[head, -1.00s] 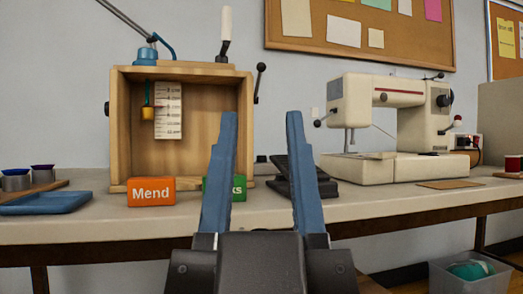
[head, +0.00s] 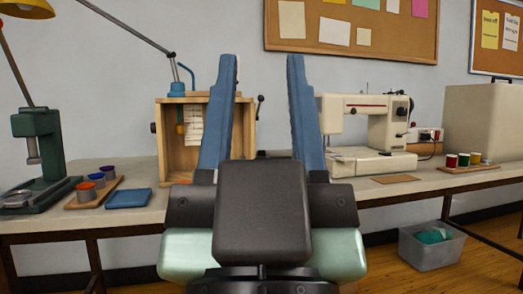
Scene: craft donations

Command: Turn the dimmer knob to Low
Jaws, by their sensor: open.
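My gripper (head: 262,62) is raised in the middle of the head view. Its two blue fingers stand wide apart with nothing between them. It is in front of the bench and in free air, touching nothing that I can see. I cannot make out a dimmer knob or a Low mark for certain. A yellow lamp (head: 25,8) hangs at the upper left, partly cut off. My arm and fingers hide the middle of the bench.
The bench (head: 128,212) carries a green press (head: 38,142), a blue tray (head: 128,198), an open wooden box (head: 164,150) and a cream sewing machine (head: 384,132). Thread spools (head: 463,159) stand at the right. A grey bin (head: 430,247) is on the floor under the bench.

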